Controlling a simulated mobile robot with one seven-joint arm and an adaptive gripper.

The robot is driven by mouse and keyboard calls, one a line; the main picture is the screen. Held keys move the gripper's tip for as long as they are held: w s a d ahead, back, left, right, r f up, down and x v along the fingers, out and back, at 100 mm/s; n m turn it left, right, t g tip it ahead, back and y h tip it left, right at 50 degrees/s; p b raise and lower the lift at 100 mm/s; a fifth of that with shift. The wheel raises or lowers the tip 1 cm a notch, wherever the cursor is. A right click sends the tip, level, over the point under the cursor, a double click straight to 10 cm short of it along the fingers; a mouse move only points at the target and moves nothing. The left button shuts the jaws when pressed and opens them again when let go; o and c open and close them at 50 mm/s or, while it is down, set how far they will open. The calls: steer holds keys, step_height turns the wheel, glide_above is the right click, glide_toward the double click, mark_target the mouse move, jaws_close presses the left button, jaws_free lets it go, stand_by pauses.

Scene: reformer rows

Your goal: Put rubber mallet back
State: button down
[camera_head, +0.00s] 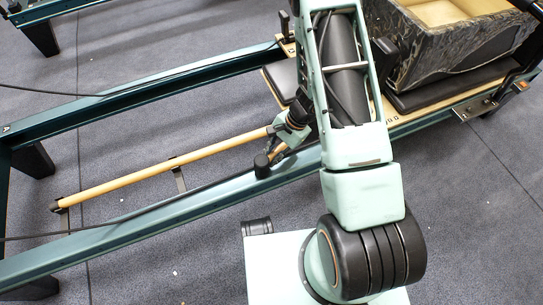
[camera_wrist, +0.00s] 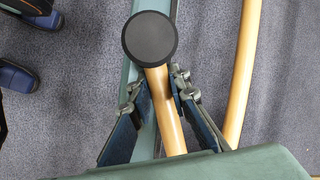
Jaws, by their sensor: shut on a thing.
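The rubber mallet has a round black head (camera_wrist: 149,38) and a light wooden handle (camera_wrist: 167,115). My gripper (camera_wrist: 160,90) is shut on the handle, with one finger on each side just below the head. In the head view, my gripper (camera_head: 280,148) holds the mallet above the near green rail of the reformer, and the black mallet head (camera_head: 262,166) points down toward that rail. The lower end of the handle is hidden by my gripper body in the wrist view.
A dark marbled box (camera_head: 450,52) with a pale inside stands on the reformer carriage at the upper right. A long wooden pole (camera_head: 160,170) lies between the green rails (camera_head: 150,95). Blue shoe-like things (camera_wrist: 18,76) show at the wrist view's left. Grey floor (camera_head: 480,230) is clear at right.

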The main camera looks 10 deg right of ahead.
steer(key=shift+f, duration=0.2)
steer(key=c, duration=1.8)
jaws_free()
steer(key=shift+r, duration=0.1)
steer(key=shift+r, duration=0.15)
steer(key=p+v, duration=0.4)
steer(key=v, duration=0.8)
